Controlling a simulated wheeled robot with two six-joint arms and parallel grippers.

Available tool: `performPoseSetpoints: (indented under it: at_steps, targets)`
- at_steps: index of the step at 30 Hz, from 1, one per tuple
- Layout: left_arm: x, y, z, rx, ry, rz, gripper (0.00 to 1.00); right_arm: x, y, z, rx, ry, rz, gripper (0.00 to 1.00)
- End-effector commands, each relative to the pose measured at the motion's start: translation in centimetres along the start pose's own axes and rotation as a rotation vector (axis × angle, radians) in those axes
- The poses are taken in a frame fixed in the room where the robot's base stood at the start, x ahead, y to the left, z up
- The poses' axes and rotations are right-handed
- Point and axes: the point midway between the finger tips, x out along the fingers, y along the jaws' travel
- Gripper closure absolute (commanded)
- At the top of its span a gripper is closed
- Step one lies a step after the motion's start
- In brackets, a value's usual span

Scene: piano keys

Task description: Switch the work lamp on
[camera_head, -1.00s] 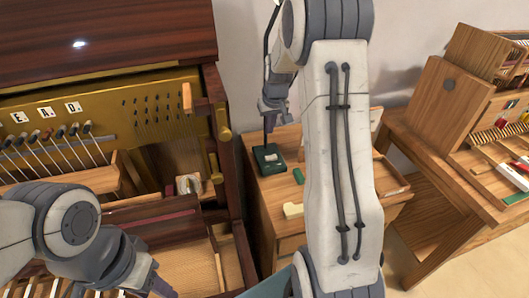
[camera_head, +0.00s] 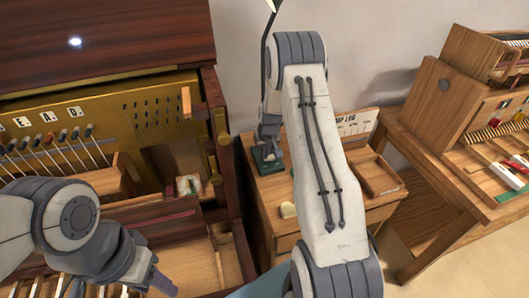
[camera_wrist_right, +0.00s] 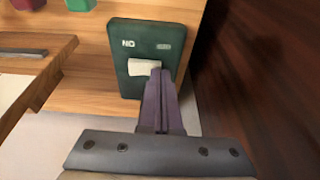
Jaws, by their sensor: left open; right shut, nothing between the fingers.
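The work lamp's dark green base (camera_head: 258,166) stands on the small wooden cabinet, and its thin dark stem (camera_head: 264,55) rises behind my right arm. In the right wrist view the base (camera_wrist_right: 123,42) carries a pale rocker switch (camera_wrist_right: 141,67) and small white markings. My right gripper (camera_head: 269,145) is down at the base in the head view. It is shut and empty, its fingertips (camera_wrist_right: 156,73) at the switch's right part, overlapping it; contact is unclear. My left gripper (camera_head: 158,284) is open at the lower left, away from the lamp.
The opened piano (camera_head: 110,40) stands close to the left of the lamp. A wooden bench (camera_head: 450,170) with parts stands at the right.

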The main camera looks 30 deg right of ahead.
Motion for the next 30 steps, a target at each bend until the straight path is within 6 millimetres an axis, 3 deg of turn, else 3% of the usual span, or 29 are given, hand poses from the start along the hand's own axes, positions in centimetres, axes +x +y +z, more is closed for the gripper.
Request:
performPoseSetpoints:
  at_steps: [10, 14, 30]
  targets:
    - [0.03, 0.0, 0.0, 0.0, 0.0, 0.0, 0.5, 0.16, -0.01, 0.02, 0.0, 0.001, 0.0, 1.0]
    - [0.93, -0.07, 0.05, 0.0, 0.0, 0.0, 0.5, 0.97, -0.24, 0.28, -0.001, 0.001, 0.0, 1.0]
    - [0.77, -0.06, 0.04, 0.0, 0.0, 0.0, 0.5, 0.26, 0.72, 0.03, 0.001, 0.002, 0.001, 1.0]
